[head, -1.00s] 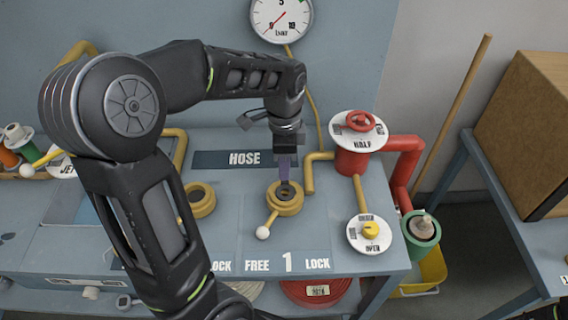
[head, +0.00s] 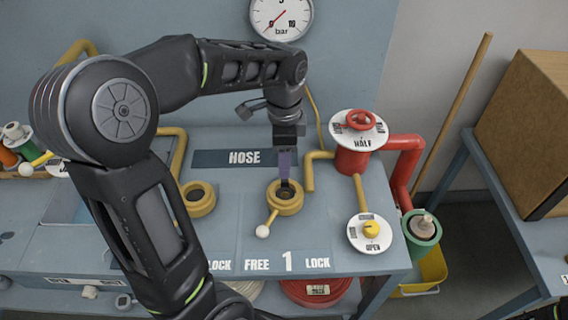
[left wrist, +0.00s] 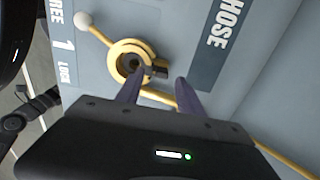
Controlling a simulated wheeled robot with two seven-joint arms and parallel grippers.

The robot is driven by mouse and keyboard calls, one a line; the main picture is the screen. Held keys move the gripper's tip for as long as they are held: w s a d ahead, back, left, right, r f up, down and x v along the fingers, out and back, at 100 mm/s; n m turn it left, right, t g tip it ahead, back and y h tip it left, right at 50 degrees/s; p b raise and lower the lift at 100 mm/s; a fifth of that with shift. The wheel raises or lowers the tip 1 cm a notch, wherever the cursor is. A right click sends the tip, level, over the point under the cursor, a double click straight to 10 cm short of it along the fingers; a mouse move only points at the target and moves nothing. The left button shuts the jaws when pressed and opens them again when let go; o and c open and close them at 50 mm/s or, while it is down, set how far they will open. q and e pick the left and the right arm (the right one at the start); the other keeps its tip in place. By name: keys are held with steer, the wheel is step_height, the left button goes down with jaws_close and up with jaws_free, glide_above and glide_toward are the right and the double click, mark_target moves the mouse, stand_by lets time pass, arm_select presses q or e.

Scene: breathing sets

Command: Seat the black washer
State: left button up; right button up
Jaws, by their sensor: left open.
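My left gripper (head: 285,182) points down over the right yellow coupling (head: 285,204) on the blue-grey bench. In the left wrist view my left gripper (left wrist: 158,80) has two separated purple-grey fingers beside the same coupling (left wrist: 118,50). A dark ring with a hole shows inside that coupling; I cannot tell for sure whether it is the black washer. A small dark piece (left wrist: 160,71) shows at the coupling's edge, between the fingertips in the picture; what it is remains unclear. A lever with a white ball (head: 262,231) sticks out toward the front. My right gripper is not in view.
A second yellow coupling (head: 200,199) stands to the left, partly behind my arm. A red valve (head: 352,158) and a white dial with a yellow knob (head: 370,231) stand to the right. The HOSE label (head: 244,157) lies behind.

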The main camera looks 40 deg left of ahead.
arm_select(q)
step_height(320, 180, up, 5)
steer(key=shift+r, duration=0.2)
stand_by(1.0)
